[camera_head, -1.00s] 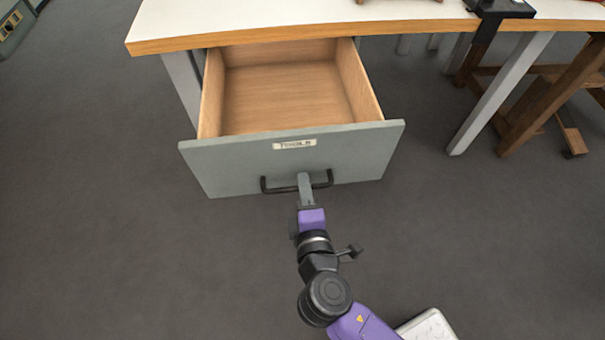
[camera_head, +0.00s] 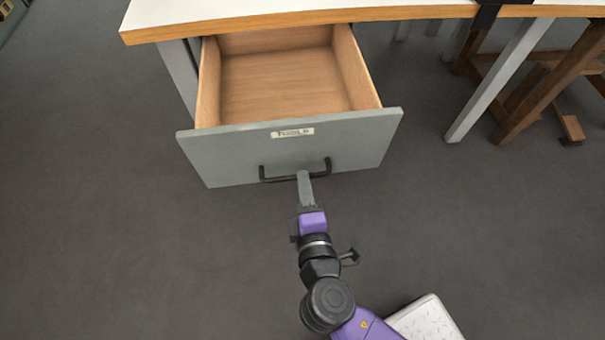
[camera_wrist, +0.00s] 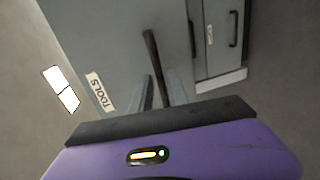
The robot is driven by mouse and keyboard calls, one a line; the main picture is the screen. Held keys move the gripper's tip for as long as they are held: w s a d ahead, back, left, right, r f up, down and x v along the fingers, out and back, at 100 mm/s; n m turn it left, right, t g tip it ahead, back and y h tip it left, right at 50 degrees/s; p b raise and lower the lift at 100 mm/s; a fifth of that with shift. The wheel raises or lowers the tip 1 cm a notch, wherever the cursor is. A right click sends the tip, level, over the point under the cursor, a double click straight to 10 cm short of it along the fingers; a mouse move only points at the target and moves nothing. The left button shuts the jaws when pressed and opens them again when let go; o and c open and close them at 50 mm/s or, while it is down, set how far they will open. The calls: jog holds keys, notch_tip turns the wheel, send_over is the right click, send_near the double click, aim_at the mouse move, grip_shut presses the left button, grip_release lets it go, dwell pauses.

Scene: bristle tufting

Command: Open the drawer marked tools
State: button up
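The grey drawer front (camera_head: 230,157) with the label TOOLS (camera_head: 292,133) stands well out from under the bench, and its wooden inside (camera_head: 285,85) is empty. The black bar handle (camera_head: 276,179) is low on the front. My gripper (camera_head: 303,175) is at the middle of the handle. In the wrist view, the handle (camera_wrist: 150,50) runs between the two grey fingers of my gripper (camera_wrist: 160,88), which lie close on either side, seemingly closed on it. The TOOLS label (camera_wrist: 100,93) shows to the left there. The finger contact is partly hidden.
The white bench top (camera_head: 230,10) with a wooden edge is above the drawer. A grey bench leg (camera_head: 495,85) and a wooden stand (camera_head: 545,85) are at the right. The grey floor (camera_head: 110,230) around the drawer is clear. Another closed drawer front with a handle (camera_wrist: 233,28) shows in the wrist view.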

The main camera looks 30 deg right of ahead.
jog(key=shift+v, duration=2.35)
jog(key=shift+a, duration=0.1)
jog(key=s+a+r+m+y, duration=0.1)
jog(key=s+a+m+y, duration=0.4)
jog(key=s+y, duration=0.25)
jog(key=s+d+r+m+h, duration=0.1)
jog(key=s+d+r+m, duration=0.35)
jog(key=s+d, duration=0.2)
jog(key=s+d+r+m+h, duration=0.2)
jog(key=s+d+r+m, duration=0.1)
jog(key=s+d+m, duration=0.3)
notch_tip(320, 180, up, 20)
jog(key=n+p, duration=0.1)
jog(key=p, duration=1.9)
jog(key=shift+s+a+p, duration=0.3)
jog(key=shift+s, duration=0.1)
